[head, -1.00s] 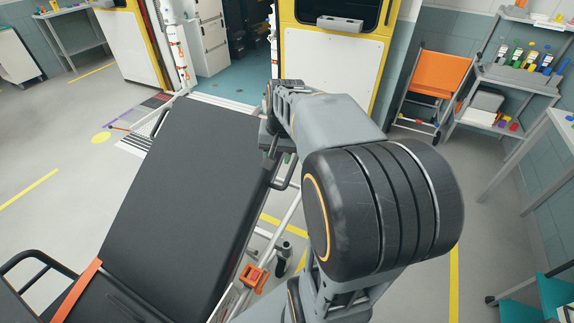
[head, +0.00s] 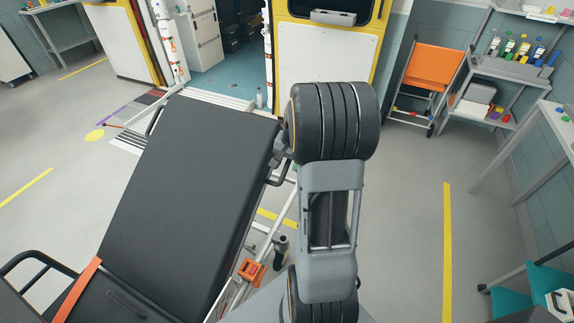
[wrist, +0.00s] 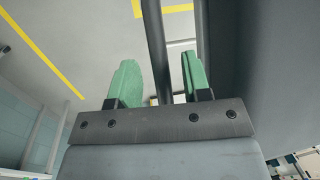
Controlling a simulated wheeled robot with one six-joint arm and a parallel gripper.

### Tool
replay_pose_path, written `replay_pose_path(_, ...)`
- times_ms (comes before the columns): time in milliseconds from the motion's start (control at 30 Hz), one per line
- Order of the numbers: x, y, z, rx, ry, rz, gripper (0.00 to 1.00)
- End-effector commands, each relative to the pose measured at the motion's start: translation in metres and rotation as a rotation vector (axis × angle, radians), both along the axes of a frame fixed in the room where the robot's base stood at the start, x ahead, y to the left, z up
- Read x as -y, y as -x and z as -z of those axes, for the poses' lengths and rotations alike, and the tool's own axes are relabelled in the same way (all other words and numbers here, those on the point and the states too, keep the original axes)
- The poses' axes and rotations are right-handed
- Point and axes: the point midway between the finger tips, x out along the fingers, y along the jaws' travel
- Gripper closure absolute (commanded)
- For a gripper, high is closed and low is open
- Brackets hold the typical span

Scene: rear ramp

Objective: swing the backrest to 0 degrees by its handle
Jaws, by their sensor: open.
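The backrest (head: 185,190) is a long dark grey padded panel on the stretcher, left of my arm in the head view. I cannot tell its exact angle. Its handle (head: 277,176) is a black loop at the panel's right edge, near the far end. In the wrist view my gripper (wrist: 160,77) has two green fingers standing apart. A dark bar, seemingly the handle (wrist: 156,45), runs between them, nearer the right finger, with gaps visible. The backrest's dark side (wrist: 275,75) fills the right of that view. In the head view my arm mostly hides the gripper.
An orange clamp (head: 250,271) sits on the stretcher's white frame below the backrest. An orange folding chair (head: 430,75) and a grey shelf (head: 510,75) stand at the right wall. The ambulance's ramp (head: 215,99) lies beyond. The floor right of my arm is open.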

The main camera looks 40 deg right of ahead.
Motion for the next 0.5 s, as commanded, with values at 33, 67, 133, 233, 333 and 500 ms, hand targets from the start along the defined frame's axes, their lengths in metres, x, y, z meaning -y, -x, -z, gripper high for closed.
replay_pose_path(33,-0.001,-0.001,0.006,-0.001,-0.001,0.0,0.56)
replay_pose_path(67,-0.001,-0.001,0.008,-0.001,-0.001,0.0,0.56)
replay_pose_path(133,-0.001,-0.002,0.014,-0.001,0.0,-0.001,0.56)
replay_pose_path(233,-0.002,-0.003,0.018,0.0,0.0,-0.001,0.56)
replay_pose_path(333,-0.002,-0.003,0.021,0.001,0.001,-0.001,0.56)
replay_pose_path(500,-0.002,-0.003,0.021,0.001,0.001,-0.001,0.56)
